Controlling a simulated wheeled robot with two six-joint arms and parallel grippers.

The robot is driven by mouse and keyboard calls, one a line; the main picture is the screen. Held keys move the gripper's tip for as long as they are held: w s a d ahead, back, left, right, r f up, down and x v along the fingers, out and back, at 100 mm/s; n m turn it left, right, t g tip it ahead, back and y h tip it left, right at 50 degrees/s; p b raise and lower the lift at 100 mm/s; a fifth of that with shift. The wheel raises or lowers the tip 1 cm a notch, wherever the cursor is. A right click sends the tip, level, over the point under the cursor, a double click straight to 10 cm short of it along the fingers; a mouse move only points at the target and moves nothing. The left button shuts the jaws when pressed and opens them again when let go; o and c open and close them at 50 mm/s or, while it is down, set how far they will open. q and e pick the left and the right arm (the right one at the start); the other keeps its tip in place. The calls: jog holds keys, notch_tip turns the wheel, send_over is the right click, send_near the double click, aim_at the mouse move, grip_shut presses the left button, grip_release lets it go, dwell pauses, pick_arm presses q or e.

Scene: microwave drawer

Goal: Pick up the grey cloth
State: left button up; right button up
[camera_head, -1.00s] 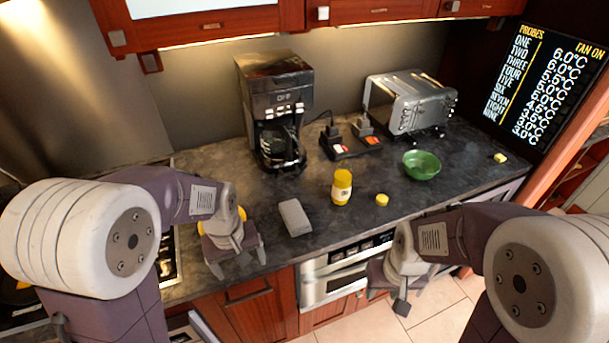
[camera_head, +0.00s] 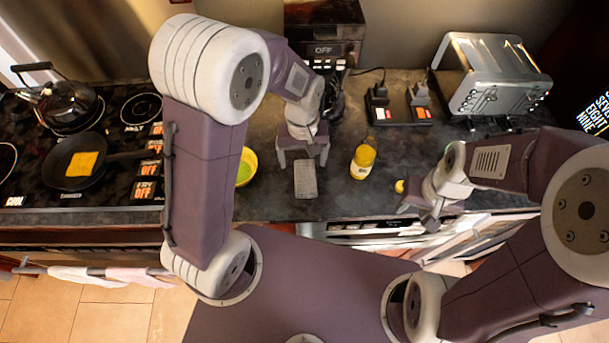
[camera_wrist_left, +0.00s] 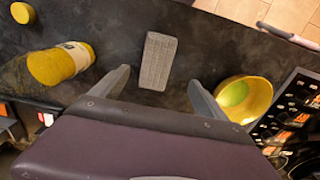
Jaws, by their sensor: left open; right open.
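The grey cloth (camera_head: 306,180) is a small folded block lying flat on the dark counter, near its front edge. It also shows in the left wrist view (camera_wrist_left: 158,61), ahead of the fingers and centred between them. My left gripper (camera_head: 303,163) is open and empty, just behind the cloth in the head view and apart from it as far as I can tell. Its two fingers show in the left wrist view (camera_wrist_left: 157,88). My right gripper (camera_head: 419,217) is open near the counter's front edge, right of the cloth.
A yellow bottle (camera_head: 363,158) stands right of the cloth, and a yellow bowl (camera_head: 246,167) sits left of it. A coffee maker (camera_head: 323,30) and a toaster (camera_head: 492,78) stand behind. The stove at left holds a kettle (camera_head: 62,104) and a pan (camera_head: 62,170).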

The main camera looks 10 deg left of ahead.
aim_at(305, 177)
pick_arm(q)
jog(key=f, duration=0.2)
jog(key=w+f, duration=0.1)
jog(key=shift+d+f, duration=0.1)
jog(key=shift+d, duration=0.3)
jog(key=shift+s+f, duration=0.15)
jog(key=f, duration=0.2)
jog(key=s+f+p, duration=0.1)
jog(key=f, duration=0.1)
jog(key=shift+w+f, duration=0.3)
jog(key=shift+f, duration=0.15)
jog(key=shift+s+r, duration=0.1)
jog(key=shift+s, duration=0.05)
jog(key=c, duration=1.3)
jog(key=shift+c, duration=0.8)
notch_tip(305, 177, up, 4)
jog(key=shift+r+b, duration=0.1)
jog(key=shift+b, duration=0.2)
jog(key=s+d+r+b, duration=0.1)
jog(key=s+d+r, duration=0.5)
jog(key=s, duration=0.3)
jog(key=shift+d+r, duration=0.4)
jog(key=shift+d, duration=0.4)
pick_arm(e)
jog(key=shift+w+d+f, duration=0.25)
jog(key=shift+w+f, duration=0.15)
jog(key=shift+f, duration=0.05)
